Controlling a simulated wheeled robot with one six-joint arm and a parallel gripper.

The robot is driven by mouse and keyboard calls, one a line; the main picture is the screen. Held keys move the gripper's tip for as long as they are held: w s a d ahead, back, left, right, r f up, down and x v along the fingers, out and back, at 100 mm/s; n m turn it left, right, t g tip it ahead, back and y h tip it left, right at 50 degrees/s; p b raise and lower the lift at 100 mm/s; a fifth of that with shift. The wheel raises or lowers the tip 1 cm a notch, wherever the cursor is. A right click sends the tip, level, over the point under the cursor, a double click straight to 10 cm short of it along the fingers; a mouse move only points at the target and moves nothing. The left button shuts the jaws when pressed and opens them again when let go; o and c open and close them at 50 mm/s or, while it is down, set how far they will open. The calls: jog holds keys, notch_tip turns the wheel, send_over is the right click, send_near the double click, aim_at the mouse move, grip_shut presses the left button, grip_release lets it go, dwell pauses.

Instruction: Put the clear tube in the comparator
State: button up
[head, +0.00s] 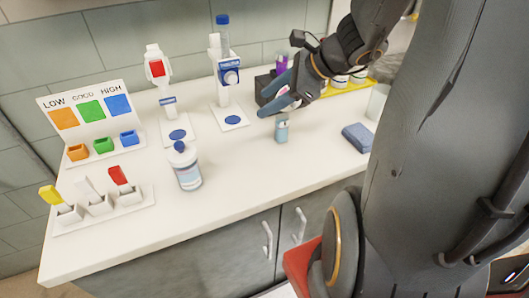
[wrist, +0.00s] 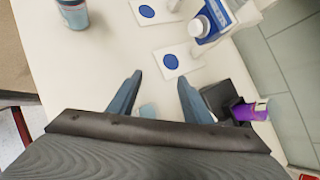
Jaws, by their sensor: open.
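A small pale blue tube (head: 281,133), seemingly the clear tube, stands upright on the white counter. It also shows between my finger bases in the wrist view (wrist: 148,110). My gripper (head: 279,107) is open and empty, tilted down just above and behind the tube. In the wrist view its two fingers (wrist: 159,77) are spread well apart. A black box (head: 267,86) with a purple item (head: 281,63) stands behind the gripper, partly hidden by it; it also shows in the wrist view (wrist: 212,97). I cannot tell for sure which thing is the comparator.
Two white stands with blue discs (head: 232,119) (head: 177,134) are at the back. A blue-capped bottle (head: 187,168) stands left of the tube. A LOW-GOOD-HIGH board (head: 84,112) and coloured levers (head: 97,203) are at left. A blue sponge (head: 358,138) lies right.

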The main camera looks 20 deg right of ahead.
jog(key=s+a+f+n+g, duration=0.1)
jog(key=s+f+n, duration=0.1)
jog(key=n, duration=0.1)
jog(key=s+a+f+n+g+h, duration=0.1)
jog(key=s+a+n+g, duration=0.1)
jog(key=n, duration=0.1)
jog(key=s+a+f+n+g, duration=0.1)
jog(key=s+a+f+n, duration=0.1)
jog(key=s+n, duration=0.1)
jog(key=shift+a+f+g, duration=0.25)
jog(key=shift+f+g, duration=0.05)
jog(key=s+f+n+h, duration=0.1)
jog(key=n, duration=0.2)
jog(key=s+n+g+h, duration=0.1)
jog(key=n, duration=0.2)
jog(key=s+f+n+h, duration=0.1)
jog(key=n, duration=0.1)
jog(key=shift+a+f+n+g, duration=0.3)
jog(key=shift+n, duration=0.1)
jog(key=shift+s+f+n+h, duration=0.15)
jog(key=shift+n+h, duration=0.25)
jog(key=shift+n, duration=0.7)
jog(key=n, duration=0.1)
jog(key=n+h, duration=0.1)
jog(key=n, duration=0.1)
jog(key=shift+w+f+n, duration=0.15)
jog(key=shift+w+n, duration=0.05)
jog(key=shift+n, duration=0.1)
